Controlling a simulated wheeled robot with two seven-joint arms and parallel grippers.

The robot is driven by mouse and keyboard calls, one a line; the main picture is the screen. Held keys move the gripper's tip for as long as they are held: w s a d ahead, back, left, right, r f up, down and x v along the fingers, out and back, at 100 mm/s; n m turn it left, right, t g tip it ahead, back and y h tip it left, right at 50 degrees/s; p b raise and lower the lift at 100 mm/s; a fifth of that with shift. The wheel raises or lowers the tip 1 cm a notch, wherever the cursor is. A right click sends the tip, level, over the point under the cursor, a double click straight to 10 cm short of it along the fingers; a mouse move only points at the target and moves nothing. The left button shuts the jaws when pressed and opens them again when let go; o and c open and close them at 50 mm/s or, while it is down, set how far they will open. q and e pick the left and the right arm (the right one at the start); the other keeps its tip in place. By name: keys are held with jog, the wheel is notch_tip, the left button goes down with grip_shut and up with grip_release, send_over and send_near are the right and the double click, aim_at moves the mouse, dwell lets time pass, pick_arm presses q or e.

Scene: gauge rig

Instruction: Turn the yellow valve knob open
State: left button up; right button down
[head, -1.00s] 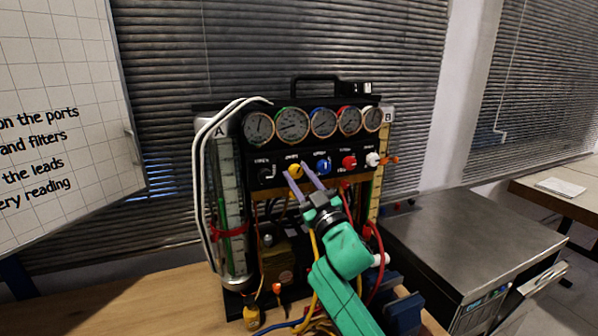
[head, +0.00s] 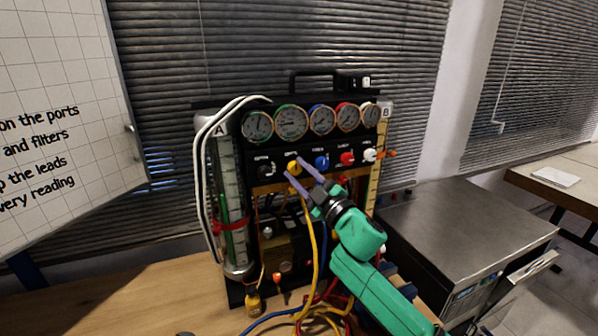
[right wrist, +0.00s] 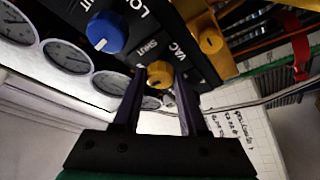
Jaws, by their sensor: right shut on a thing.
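The yellow valve knob (head: 293,167) sits on the black panel of the gauge rig, second from the left in the knob row. My right gripper (head: 297,169) reaches it from the lower right, with one finger on each side. In the right wrist view the yellow knob (right wrist: 160,75) shows between the tips of the two dark fingers, and the right gripper (right wrist: 161,80) is shut on it. The knob's exact angle is hard to read. My left gripper is not in view.
A black knob (head: 265,172) and a blue knob (head: 321,161) flank the yellow one closely. Red and white knobs are further right. Round gauges (head: 291,122) line the top. Coloured hoses (head: 314,240) hang below, near my right arm. A metal cabinet (head: 465,225) stands at right.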

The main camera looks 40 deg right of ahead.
jog(key=shift+d+r, duration=0.1)
jog(key=shift+r, duration=0.1)
jog(key=shift+c, duration=2.2)
grip_release()
jog(key=shift+w+f, duration=0.15)
jog(key=shift+f, duration=0.05)
jog(key=shift+s+f, duration=0.25)
jog(key=shift+s, duration=0.2)
jog(key=b+v, duration=0.4)
jog(key=v, duration=0.9)
jog(key=shift+s+b, duration=0.3)
jog(key=shift+b, duration=0.05)
